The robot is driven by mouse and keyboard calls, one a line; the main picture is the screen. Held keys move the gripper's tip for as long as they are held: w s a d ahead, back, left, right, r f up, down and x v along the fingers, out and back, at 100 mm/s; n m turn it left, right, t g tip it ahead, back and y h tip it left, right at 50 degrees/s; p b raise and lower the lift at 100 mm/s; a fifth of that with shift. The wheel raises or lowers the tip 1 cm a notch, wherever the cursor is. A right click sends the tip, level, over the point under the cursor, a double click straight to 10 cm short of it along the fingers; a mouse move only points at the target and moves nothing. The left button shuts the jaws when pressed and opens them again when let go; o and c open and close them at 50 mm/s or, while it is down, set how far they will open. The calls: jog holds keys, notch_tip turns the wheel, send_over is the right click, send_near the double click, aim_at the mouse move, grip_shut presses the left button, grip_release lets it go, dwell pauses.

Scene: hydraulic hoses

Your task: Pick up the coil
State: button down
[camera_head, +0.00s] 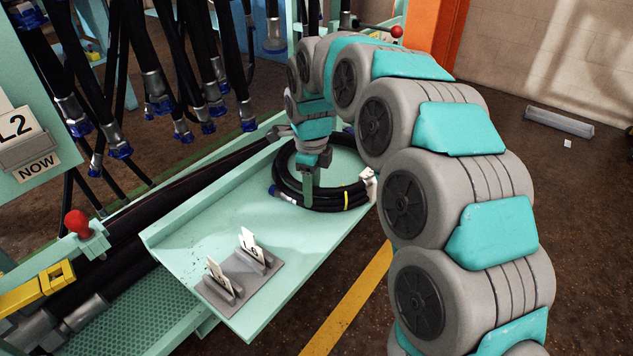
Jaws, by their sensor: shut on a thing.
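The coil (330,197) is a black hose wound in several loops. It lies on the far part of the pale green tray (190,246), with a blue-capped end at its left, a yellow mark at the front and a white tag (369,182) at its right. My gripper (308,195) points down at the coil's front left side and is shut on the hose there. One finger shows in front of the loops; the other is hidden. The coil appears to rest on the tray.
Two cards in a grey holder (238,278) stand on the tray's near end. Black hoses with blue-capped fittings (158,92) hang at the left. A red knob (78,222) and a yellow part (38,288) sit at the left edge.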

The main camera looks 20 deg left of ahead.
jog(key=shift+w+r, duration=0.1)
jog(key=shift+r, duration=1.65)
jog(key=s, duration=0.5)
jog(key=s+r+b, duration=0.1)
jog(key=s, duration=0.4)
jog(key=s+d+b, duration=0.1)
jog(key=s, duration=0.5)
jog(key=shift+d+r, duration=0.1)
jog(key=shift+r, duration=0.1)
